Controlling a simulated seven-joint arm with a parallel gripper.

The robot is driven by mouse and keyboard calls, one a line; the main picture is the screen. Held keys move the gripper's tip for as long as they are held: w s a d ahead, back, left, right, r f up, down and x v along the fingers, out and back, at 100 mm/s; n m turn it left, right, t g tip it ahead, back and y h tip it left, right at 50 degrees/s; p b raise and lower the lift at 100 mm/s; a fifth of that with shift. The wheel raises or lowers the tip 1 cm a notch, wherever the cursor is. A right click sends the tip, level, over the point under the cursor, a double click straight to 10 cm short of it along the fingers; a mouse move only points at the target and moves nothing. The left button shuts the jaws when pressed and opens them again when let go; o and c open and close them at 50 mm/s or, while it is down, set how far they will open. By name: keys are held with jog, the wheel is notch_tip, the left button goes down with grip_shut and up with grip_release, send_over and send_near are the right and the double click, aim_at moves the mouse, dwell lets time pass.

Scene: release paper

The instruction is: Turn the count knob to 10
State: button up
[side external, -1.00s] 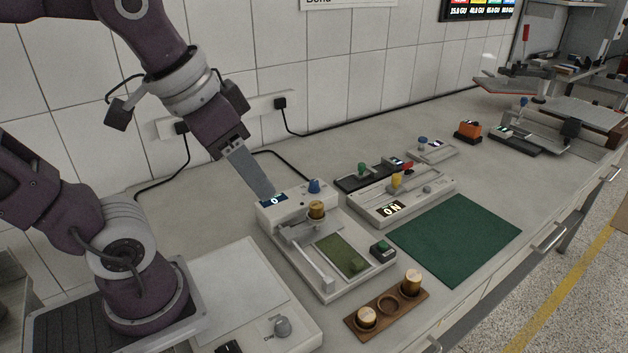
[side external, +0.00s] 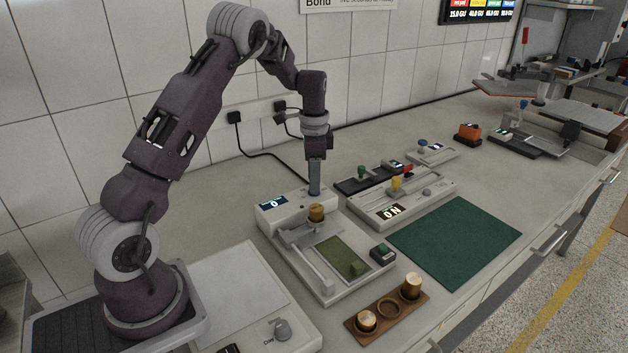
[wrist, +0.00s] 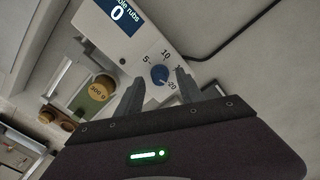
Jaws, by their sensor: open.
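The count knob (wrist: 159,74) is blue and sits on the white panel, with the printed marks 5, 10 and 20 around it. Its exact setting is too small to read. The display (wrist: 117,14) beside it reads 0, and that display also shows in the side view (side external: 272,202). My gripper (wrist: 161,78) is open, with one finger on each side of the knob in the wrist view. I cannot tell whether the fingers touch it. In the side view, my gripper (side external: 315,189) points down over the knob and hides most of it.
A brass weight (side external: 316,212) stands on the same device, close in front of my gripper. The green mat (side external: 455,240) is clear.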

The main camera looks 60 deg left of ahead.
jog(key=shift+f, duration=0.5)
grip_shut()
